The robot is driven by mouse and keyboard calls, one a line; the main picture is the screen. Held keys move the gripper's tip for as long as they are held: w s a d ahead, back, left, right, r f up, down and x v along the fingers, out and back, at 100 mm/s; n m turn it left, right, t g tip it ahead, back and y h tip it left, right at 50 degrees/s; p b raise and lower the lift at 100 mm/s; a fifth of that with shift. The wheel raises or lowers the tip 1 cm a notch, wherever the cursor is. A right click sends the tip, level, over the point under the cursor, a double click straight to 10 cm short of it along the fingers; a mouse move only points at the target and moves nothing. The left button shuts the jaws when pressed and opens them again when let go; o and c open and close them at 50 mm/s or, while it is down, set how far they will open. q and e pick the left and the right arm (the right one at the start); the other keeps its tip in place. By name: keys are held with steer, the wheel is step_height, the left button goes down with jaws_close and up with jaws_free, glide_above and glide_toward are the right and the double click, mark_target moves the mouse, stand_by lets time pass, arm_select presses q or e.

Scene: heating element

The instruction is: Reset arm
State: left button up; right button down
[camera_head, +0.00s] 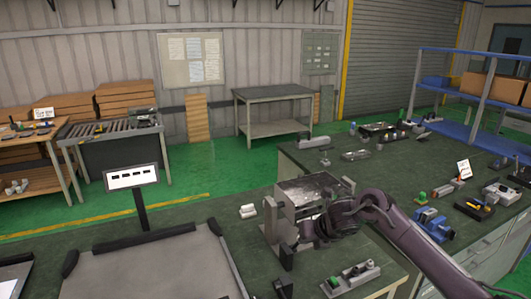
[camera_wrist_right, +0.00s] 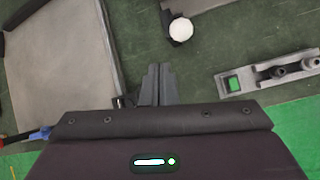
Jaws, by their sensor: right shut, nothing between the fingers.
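My right arm (camera_head: 415,240) comes in from the lower right in the head view. Its dark gripper (camera_head: 288,256) is low in front of the grey metal machine (camera_head: 308,190) on the green workbench and partly covers it. In the right wrist view the two fingers (camera_wrist_right: 157,82) are together with nothing between them. A white ball knob (camera_wrist_right: 181,29) lies beyond the fingertips, by a grey metal part. A grey block with a green button (camera_wrist_right: 233,84) is to the right of the fingers, apart from them; it also shows in the head view (camera_head: 350,278). My left gripper is not in view.
A grey tray (camera_head: 165,263) with black corner pieces lies left of the machine. A small sign (camera_head: 132,177) stands behind it. Blue clamp-like parts (camera_head: 433,224) and other small parts lie on the bench at right. Bare bench top shows between the machine and these.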

steer(key=s+a+f+m+t, duration=0.1)
steer(key=s+a+f+m, duration=0.5)
steer(key=s+a+m, duration=0.55)
steer(key=s+d+m+g+h, duration=0.1)
steer(key=s+d+m, duration=0.4)
steer(key=s+m, duration=0.3)
steer(key=s+d+f+m+g+h, duration=0.1)
steer(key=s+d+m+g, duration=0.1)
steer(key=s+d+m, duration=0.5)
steer(key=s+d+m+g+h, duration=0.1)
steer(key=s+d+m, duration=0.2)
steer(key=s+m, duration=0.65)
step_height(320, 180, down, 35)
steer(key=s+n+g+b, duration=0.1)
steer(key=s+b, duration=0.2)
steer(key=b, duration=0.1)
steer(key=s+d+f+g+b, duration=0.1)
steer(key=s+d+f+b, duration=0.2)
steer(key=s+f, duration=1.6)
steer(key=shift+d+f+n+g, duration=0.3)
steer(key=shift+f, duration=0.5)
